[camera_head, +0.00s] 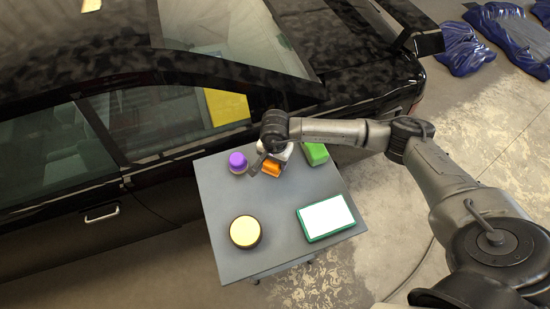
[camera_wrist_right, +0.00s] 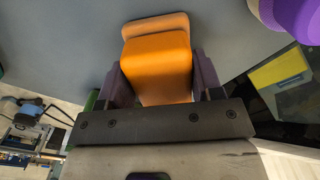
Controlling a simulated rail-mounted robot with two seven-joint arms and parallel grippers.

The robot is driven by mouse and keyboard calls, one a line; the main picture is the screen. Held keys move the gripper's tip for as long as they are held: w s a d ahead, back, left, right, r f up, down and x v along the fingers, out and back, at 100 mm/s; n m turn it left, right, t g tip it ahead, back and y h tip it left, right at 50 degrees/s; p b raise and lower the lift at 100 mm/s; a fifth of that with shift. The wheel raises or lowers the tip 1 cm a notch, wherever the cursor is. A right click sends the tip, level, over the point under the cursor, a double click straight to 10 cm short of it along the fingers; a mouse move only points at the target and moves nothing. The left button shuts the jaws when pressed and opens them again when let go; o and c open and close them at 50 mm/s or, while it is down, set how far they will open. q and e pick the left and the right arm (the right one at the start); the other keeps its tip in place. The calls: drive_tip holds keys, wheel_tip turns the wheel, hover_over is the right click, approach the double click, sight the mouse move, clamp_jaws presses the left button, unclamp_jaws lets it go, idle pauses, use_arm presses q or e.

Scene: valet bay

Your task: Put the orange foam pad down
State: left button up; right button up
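The orange foam pad (camera_head: 271,168) is at the far side of the grey table, partly covered by my right gripper in the head view. In the right wrist view, the pad (camera_wrist_right: 158,65) sits between the two dark fingers of my right gripper (camera_wrist_right: 162,80), which press against its sides. A lighter orange part shows at the pad's far end. In the head view my right gripper (camera_head: 263,165) is small and partly hidden by its wrist. I cannot tell whether the pad touches the table. My left gripper is in neither view.
On the grey table (camera_head: 275,208) stand a purple-capped container (camera_head: 237,161), a green item (camera_head: 315,153), a round yellow-topped tin (camera_head: 245,231) and a white-and-green box (camera_head: 326,218). The middle of the table is clear. A black car (camera_head: 150,213) stands close behind the table.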

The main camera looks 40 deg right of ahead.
drive_tip(key=o, duration=0.3)
drive_tip(key=shift+o, duration=0.2)
drive_tip(key=shift+r, duration=0.4)
wheel_tip(320, 180, up, 12)
drive_tip(key=b, duration=0.3)
drive_tip(key=shift+f, duration=0.25)
